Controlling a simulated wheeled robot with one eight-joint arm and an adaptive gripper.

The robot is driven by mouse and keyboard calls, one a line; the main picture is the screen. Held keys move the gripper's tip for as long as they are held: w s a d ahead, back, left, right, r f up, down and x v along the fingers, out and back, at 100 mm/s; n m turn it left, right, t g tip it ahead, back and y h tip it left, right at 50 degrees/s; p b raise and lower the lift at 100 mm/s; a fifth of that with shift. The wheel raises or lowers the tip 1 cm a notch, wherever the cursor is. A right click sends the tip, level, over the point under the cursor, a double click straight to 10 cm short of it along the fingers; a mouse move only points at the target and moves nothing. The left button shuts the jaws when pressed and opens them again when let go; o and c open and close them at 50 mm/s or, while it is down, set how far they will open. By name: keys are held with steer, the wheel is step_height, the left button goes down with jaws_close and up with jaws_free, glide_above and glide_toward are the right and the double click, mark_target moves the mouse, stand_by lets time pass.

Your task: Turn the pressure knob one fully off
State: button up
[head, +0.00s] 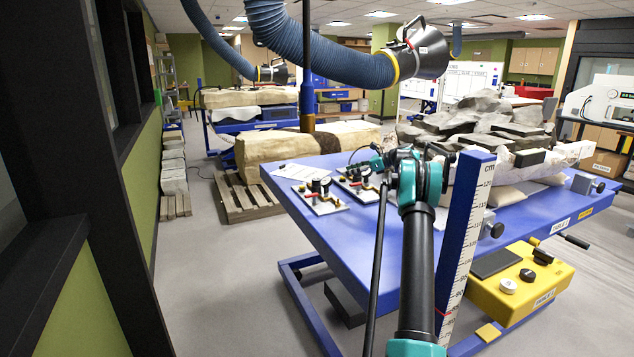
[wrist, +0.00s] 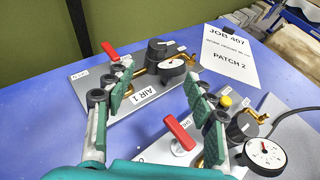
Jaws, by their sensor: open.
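The AIR 1 panel (wrist: 140,104) is a grey plate on the blue table with a red lever (wrist: 110,51), a black knob (wrist: 158,48) and a white-faced gauge (wrist: 172,67). I take this black knob as pressure knob one; its setting is not readable. The panel also shows in the head view (head: 322,207). My gripper (wrist: 160,86) is open and empty, its green-padded fingers spread above the table, with the AIR 1 panel beyond and between them. The knob stands beyond the fingertips, apart from them. In the head view my wrist partly hides the gripper.
A second panel with a red lever (wrist: 179,132), dark knob (wrist: 243,126) and gauge (wrist: 265,156) lies close under the right finger. A JOB 407 sheet (wrist: 232,55) lies behind. A tall ruler post (head: 466,235) stands beside my arm; rocks (head: 480,125) lie at the back.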

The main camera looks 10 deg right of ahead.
mark_target(317, 179)
steer(key=x, duration=1.6)
steer(key=shift+s+a+f, duration=0.15)
steer(key=shift+a, duration=0.25)
steer(key=c, duration=1.2)
steer(key=shift+n+g+y, duration=0.3)
steer(key=shift+n+g, duration=0.2)
